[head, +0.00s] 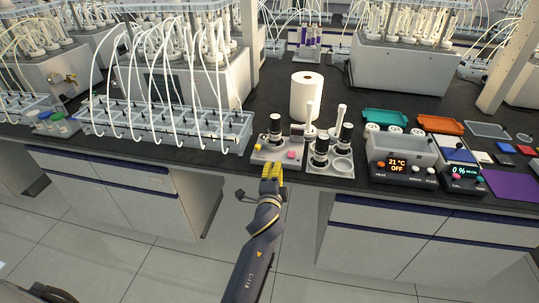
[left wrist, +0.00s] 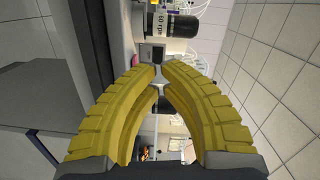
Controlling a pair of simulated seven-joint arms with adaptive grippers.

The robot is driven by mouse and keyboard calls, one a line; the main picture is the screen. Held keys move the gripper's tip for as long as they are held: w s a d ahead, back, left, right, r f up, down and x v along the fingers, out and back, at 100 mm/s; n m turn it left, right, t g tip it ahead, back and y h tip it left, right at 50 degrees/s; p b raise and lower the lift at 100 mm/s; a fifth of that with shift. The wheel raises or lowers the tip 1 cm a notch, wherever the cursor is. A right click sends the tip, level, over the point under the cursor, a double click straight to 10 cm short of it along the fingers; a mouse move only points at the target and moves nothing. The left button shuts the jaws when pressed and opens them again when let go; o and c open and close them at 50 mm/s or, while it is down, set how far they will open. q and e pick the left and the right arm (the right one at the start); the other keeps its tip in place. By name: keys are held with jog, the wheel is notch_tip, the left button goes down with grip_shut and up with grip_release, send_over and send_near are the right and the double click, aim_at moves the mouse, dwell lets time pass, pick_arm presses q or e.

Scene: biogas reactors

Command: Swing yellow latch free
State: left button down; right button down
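My left gripper (head: 272,171) has yellow ridged fingers. In the head view it is just off the bench's front edge, in front of a small white stirrer unit (head: 268,152) with a black-topped column (head: 275,127) and a pink knob (head: 291,155). In the left wrist view the gripper (left wrist: 160,72) has its curved fingers drawn together at the tips, with only a narrow gap. I see nothing held there. Beyond the tips are a grey block (left wrist: 152,53) and a black cylinder (left wrist: 176,25) with a "60 rpm" label. My right gripper is not in view.
A second unit (head: 319,158) with black-topped parts stands to the right, with a white paper roll (head: 306,97) behind. Control boxes (head: 398,170) and coloured trays (head: 440,125) are farther right. A tubed rack (head: 165,128) is left. The floor before the bench is clear.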

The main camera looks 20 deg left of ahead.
pick_arm(q)
send_near(265, 145)
jog(key=w+d+r, duration=0.2)
jog(key=d, duration=0.1)
jog(key=w+d+r, duration=0.1)
jog(key=w+d, duration=0.1)
jog(key=shift+w+r, duration=0.15)
jog(key=shift+a+f, duration=0.25)
jog(key=shift+a, duration=1)
jog(key=shift+a+f, duration=0.1)
jog(key=shift+a, duration=0.65)
jog(key=shift+a, duration=0.1)
